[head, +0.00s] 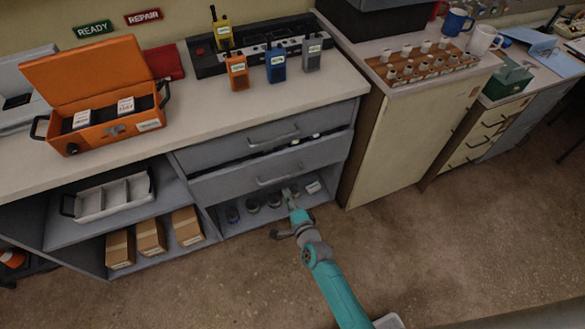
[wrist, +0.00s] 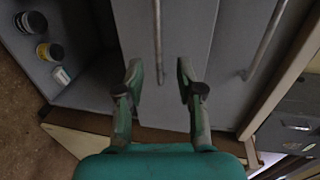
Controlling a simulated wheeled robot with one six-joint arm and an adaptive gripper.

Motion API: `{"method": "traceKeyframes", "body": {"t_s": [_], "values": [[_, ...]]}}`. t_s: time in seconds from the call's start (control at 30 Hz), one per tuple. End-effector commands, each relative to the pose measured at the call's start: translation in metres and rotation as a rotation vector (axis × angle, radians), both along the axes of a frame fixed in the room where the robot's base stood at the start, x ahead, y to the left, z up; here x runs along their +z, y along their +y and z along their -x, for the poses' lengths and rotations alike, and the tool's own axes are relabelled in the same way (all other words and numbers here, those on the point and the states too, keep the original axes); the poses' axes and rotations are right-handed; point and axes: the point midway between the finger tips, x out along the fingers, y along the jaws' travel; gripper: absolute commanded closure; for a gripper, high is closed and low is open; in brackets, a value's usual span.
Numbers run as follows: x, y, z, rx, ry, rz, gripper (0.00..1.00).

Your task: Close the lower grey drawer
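The lower grey drawer (head: 228,187) stands partly open below the upper drawer (head: 225,154). A dark gap with small items shows above its front. Its bar handle (head: 279,176) is on the front face. In the wrist view the lower drawer front (wrist: 181,100) fills the middle, and its handle (wrist: 157,40) lies between the finger lines, beyond the tips. My gripper (head: 289,194) is just below and in front of that handle in the head view. In the wrist view my gripper (wrist: 160,72) has its fingers apart with nothing between the tips. Whether they touch the drawer I cannot tell.
Jars (head: 253,205) stand on the open shelf under the drawers. An orange case (head: 88,90) and radios (head: 276,64) sit on the counter. A beige cabinet (head: 405,135) stands to the right. The floor (head: 430,240) in front is mostly clear.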

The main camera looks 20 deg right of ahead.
Motion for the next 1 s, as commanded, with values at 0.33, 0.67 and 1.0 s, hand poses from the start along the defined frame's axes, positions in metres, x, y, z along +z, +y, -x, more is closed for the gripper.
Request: {"method": "traceKeyframes", "body": {"t_s": [0.33, 0.67, 1.0], "values": [[-0.005, 0.002, -0.011, 0.006, 0.011, 0.001, 0.63], [-0.013, 0.002, -0.053, 0.005, 0.01, 0.001, 0.63], [-0.023, 0.002, -0.095, 0.005, 0.011, 0.0, 0.63]]}}
